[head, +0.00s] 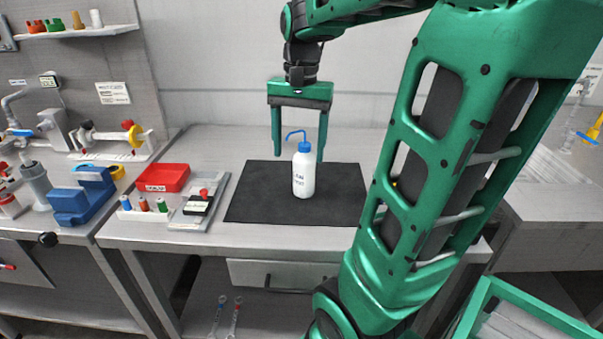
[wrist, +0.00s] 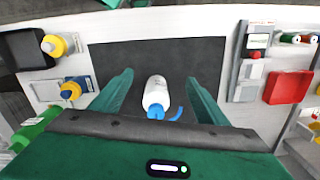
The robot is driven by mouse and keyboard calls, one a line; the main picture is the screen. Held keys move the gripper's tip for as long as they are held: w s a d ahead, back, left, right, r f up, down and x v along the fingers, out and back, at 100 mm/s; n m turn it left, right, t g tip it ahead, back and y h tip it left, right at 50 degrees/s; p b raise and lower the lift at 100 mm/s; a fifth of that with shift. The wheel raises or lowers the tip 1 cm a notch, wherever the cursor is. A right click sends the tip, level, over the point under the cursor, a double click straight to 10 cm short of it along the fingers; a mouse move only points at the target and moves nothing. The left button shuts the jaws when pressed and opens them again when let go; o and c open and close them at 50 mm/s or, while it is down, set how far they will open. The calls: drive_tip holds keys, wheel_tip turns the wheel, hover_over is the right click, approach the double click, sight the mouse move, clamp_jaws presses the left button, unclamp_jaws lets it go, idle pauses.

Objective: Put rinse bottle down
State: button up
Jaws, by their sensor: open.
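The rinse bottle (head: 304,175) is white with a blue cap and a bent blue spout. It stands upright on the black mat (head: 255,195) on the workbench. My gripper (head: 298,158) is open, its two green fingers pointing down behind and to either side of the bottle in the head view. In the wrist view the bottle (wrist: 156,93) shows between the two open fingers (wrist: 155,85), with a gap on each side. Its cap and spout lie nearest the palm.
Left of the mat are a red bin (head: 163,178), a grey device with a red knob (head: 203,200) and small colored vials. In the wrist view, yellow-capped and blue-capped items (wrist: 75,88) stand on the mat's other side. The mat around the bottle is clear.

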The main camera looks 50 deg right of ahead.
sight(304, 161)
drive_tip(key=w+d+m, duration=0.1)
drive_tip(key=d, duration=0.1)
drive_tip(key=w+d+r+m, duration=0.1)
drive_tip(key=w+d, duration=0.1)
drive_tip(key=w+d+r+m, duration=0.1)
drive_tip(key=d, duration=0.1)
drive_tip(key=shift+w+m, duration=0.15)
drive_tip(key=shift+m, duration=0.15)
drive_tip(key=f, duration=0.4)
drive_tip(key=shift+d+f, duration=0.2)
drive_tip(key=shift+f, duration=0.05)
drive_tip(key=shift+a+f, duration=0.1)
drive_tip(key=shift+f, duration=2.9)
drive_tip(key=c, duration=1.4)
drive_tip(key=shift+o, duration=0.2)
drive_tip(key=shift+r, duration=0.1)
